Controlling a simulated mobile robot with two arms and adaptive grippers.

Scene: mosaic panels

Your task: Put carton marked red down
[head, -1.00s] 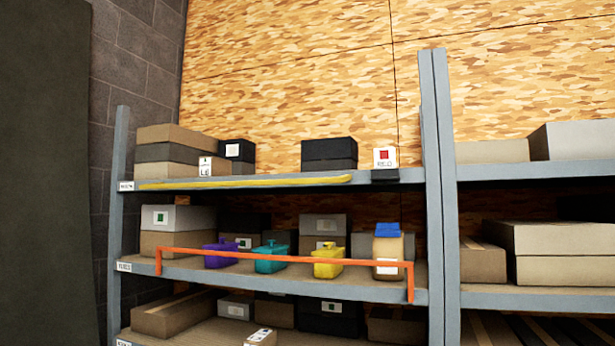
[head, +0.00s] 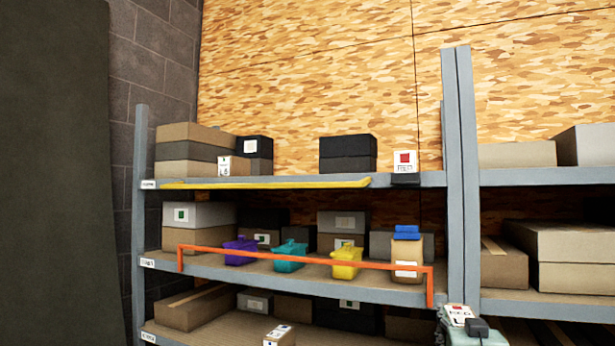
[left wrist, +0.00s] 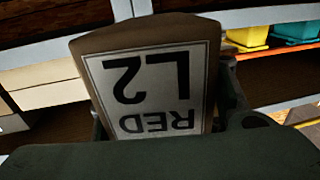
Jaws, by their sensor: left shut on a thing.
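The carton marked red (left wrist: 150,80) fills the middle of the left wrist view, brown with a white label reading "RED L2" upside down. My left gripper (left wrist: 170,125) is shut on it, with dark fingers at its sides. My right gripper is not in view.
An orange bar frame (head: 300,259) runs along the middle shelf's front, before purple, teal and yellow containers and a blue-topped brown carton (head: 406,250). A yellow strip (head: 265,184) lies along the top shelf's edge. Dark boxes (head: 347,153) stand left of the card.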

